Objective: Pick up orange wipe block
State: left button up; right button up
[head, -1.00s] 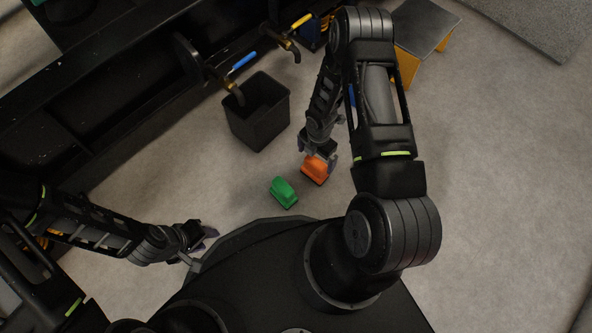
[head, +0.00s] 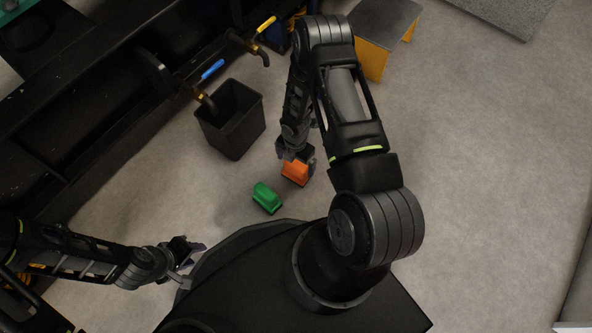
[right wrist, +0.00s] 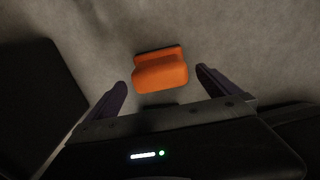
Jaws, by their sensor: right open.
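The orange wipe block (head: 295,172) lies on the grey floor, right of and slightly behind a green block (head: 267,197) in the head view. In the right wrist view the orange block (right wrist: 160,70) sits just ahead of and between the fingertips. My right gripper (head: 296,160) is right at the block, partly covering it in the head view. In the wrist view my right gripper (right wrist: 162,82) is open, with a finger to each side and nothing held. My left gripper (head: 197,250) is low at the left, away from both blocks; its jaw state is unclear.
A black bin (head: 232,120) stands on the floor, behind and left of the blocks. Beside it is a dark frame with a blue-handled valve (head: 212,70) and a yellow-handled valve (head: 266,25). A grey-topped yellow stand (head: 385,35) is at the back. Floor at right is clear.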

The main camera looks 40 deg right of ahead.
notch_tip(320, 180, down, 5)
jog(key=shift+d+r+b, duration=0.1)
jog(key=shift+b, duration=1.05)
jog(key=shift+c, duration=0.2)
jog(key=c, duration=1.5)
notch_tip(320, 180, up, 10)
jog(key=p, duration=0.4)
jog(key=shift+p, duration=0.3)
